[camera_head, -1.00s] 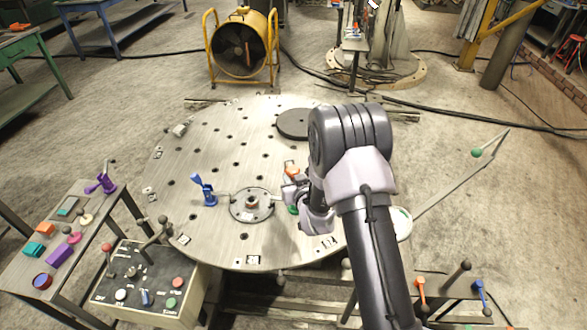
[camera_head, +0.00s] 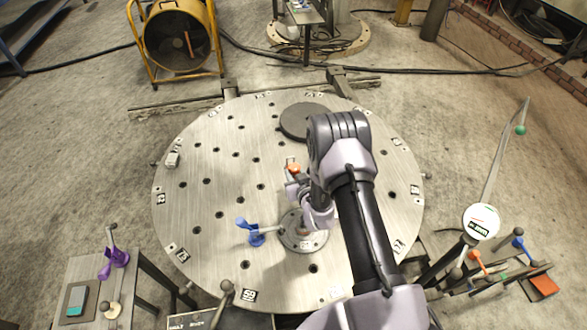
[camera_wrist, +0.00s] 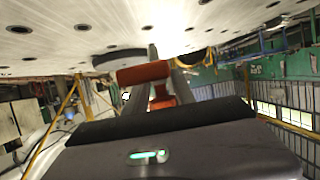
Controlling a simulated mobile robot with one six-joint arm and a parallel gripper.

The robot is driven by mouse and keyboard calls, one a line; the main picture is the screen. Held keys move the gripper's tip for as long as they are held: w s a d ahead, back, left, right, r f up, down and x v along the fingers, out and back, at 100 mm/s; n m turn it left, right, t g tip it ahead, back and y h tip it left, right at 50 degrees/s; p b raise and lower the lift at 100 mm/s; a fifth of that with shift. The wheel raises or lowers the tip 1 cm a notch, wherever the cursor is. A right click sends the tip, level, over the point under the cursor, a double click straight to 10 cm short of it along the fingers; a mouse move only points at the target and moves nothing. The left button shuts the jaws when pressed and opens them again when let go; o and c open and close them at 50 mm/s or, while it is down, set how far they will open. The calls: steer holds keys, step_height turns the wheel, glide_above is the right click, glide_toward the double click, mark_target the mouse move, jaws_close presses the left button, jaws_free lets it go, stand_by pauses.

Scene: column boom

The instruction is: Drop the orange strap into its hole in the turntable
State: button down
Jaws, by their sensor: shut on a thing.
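The turntable (camera_head: 225,165) is a large round grey metal plate with many dark holes and numbered marks near its rim. My gripper (camera_head: 291,173) is above its middle, beyond the round hub (camera_head: 290,240). It is shut on the orange strap (camera_head: 294,168), a small orange piece with a pale metal part. In the wrist view the strap (camera_wrist: 144,73) sits between the two fingers of the gripper (camera_wrist: 155,85), with the turntable surface (camera_wrist: 60,45) beyond. A gap seems to remain between strap and plate. I cannot tell which hole is directly beneath.
A dark disc (camera_head: 303,121) lies farther back. A purple piece (camera_head: 113,258) stands on the left side table. Another orange piece (camera_head: 477,262) and a blue one (camera_head: 520,245) are at right.

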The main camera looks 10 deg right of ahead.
steer(key=shift+d+f+b, duration=0.15)
steer(key=shift+f+b, duration=0.25)
steer(key=shift+f, duration=0.2)
step_height(320, 180, down, 5)
steer(key=b, duration=0.2)
steer(key=shift+b, duration=0.35)
steer(key=shift+r, duration=0.1)
steer(key=shift+s+b, duration=0.1)
steer(key=shift+b, duration=0.4)
steer(key=shift+f+b, duration=0.65)
steer(key=shift+f, duration=0.05)
steer(key=shift+r+b, duration=0.1)
steer(key=shift+b, duration=0.6)
stand_by(1.2)
steer(key=shift+s+f+b, duration=0.1)
steer(key=shift+f+b, duration=0.15)
steer(key=shift+b, duration=0.85)
stand_by(1.2)
